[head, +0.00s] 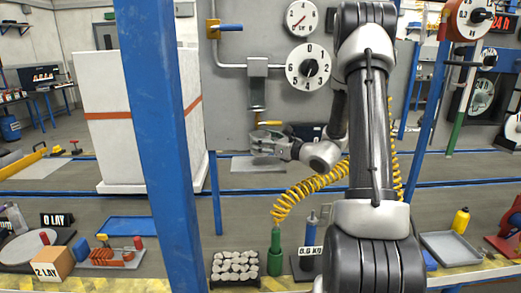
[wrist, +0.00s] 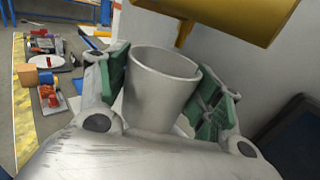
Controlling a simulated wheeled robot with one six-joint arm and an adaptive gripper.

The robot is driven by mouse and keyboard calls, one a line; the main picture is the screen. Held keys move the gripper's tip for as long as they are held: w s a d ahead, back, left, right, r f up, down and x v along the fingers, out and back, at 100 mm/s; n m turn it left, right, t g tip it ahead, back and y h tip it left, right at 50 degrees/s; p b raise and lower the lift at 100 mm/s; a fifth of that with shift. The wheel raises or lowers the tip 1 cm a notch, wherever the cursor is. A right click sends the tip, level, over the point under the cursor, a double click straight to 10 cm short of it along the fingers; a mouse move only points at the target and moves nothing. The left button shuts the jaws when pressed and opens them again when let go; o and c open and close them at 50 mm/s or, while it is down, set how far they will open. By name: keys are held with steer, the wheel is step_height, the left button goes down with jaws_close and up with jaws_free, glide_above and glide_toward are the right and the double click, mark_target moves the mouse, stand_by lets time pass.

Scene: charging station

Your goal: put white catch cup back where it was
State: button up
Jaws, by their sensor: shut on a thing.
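The white catch cup (wrist: 160,85), greyish in this light, sits between the green pads of my gripper (wrist: 170,84) in the wrist view. My gripper is shut on it. The cup's open rim faces up and it looks empty inside. In the head view my gripper (head: 266,144) reaches to the grey wall panel, just below an orange-yellow lever (head: 269,123) and a grey pipe fitting (head: 257,92). The cup is hard to make out there. In the wrist view a yellow part (wrist: 225,18) with a short stub hangs close above the cup's rim.
A flat grey plate (head: 258,165) lies below my gripper in the head view. A blue post (head: 160,120) stands to the left. A coiled yellow hose (head: 305,190), a green cylinder (head: 274,255) and a tray of stones (head: 235,268) are nearer. A dark panel (wrist: 295,135) is close right in the wrist view.

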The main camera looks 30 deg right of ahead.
steer(key=shift+w+a, duration=0.25)
steer(key=shift+w, duration=0.35)
steer(key=shift+f, duration=1.75)
steer(key=shift+f, duration=0.1)
steer(key=o, duration=1)
